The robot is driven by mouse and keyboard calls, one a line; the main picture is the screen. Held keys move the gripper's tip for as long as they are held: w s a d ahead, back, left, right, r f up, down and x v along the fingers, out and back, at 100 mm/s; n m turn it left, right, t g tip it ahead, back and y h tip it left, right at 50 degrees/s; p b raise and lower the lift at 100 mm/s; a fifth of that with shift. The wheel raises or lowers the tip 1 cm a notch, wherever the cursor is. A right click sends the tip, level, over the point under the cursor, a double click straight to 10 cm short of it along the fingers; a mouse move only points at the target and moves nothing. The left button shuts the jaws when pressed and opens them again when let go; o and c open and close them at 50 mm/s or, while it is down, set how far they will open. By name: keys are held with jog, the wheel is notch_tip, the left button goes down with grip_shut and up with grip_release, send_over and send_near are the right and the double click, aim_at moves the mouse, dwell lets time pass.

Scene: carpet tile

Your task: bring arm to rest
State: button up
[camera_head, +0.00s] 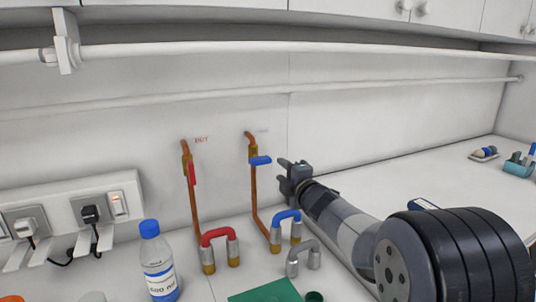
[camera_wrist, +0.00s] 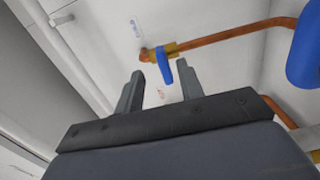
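My arm reaches in from the right in the head view, with my gripper (camera_head: 286,165) pointing left toward the back wall. Its two fingers are apart and nothing shows held between them. In the wrist view, my gripper (camera_wrist: 161,72) has a gap between the fingertips, with the blue valve handle (camera_wrist: 164,74) seen through it. In the head view this blue valve handle (camera_head: 261,161) sits just left of the fingertips and lies crosswise to its copper pipe (camera_head: 255,195). Whether a finger touches it I cannot tell.
A red valve handle (camera_head: 192,174) lies along the left copper pipe. Red (camera_head: 220,240), blue (camera_head: 286,226) and grey (camera_head: 303,257) bent pipe fittings stand below. A blue-capped bottle (camera_head: 158,262) and sockets (camera_head: 70,215) are left. White rails (camera_head: 200,48) run above; counter space is free at right.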

aim_at(269, 157)
jog(key=p+x, duration=0.2)
jog(key=x, duration=0.7)
jog(key=b+v, duration=0.3)
jog(key=v, duration=0.7)
jog(key=p+x, duration=0.3)
jog(key=x, duration=0.7)
jog(key=shift+w+r+p, duration=0.1)
jog(key=shift+w+p, duration=0.05)
jog(key=shift+p, duration=0.15)
jog(key=shift+n, duration=0.5)
jog(key=shift+r+n+b, duration=0.3)
jog(key=shift+n, duration=0.6)
jog(key=shift+a+r+n, duration=0.1)
jog(key=shift+r+n, duration=0.15)
jog(key=shift+n, duration=0.95)
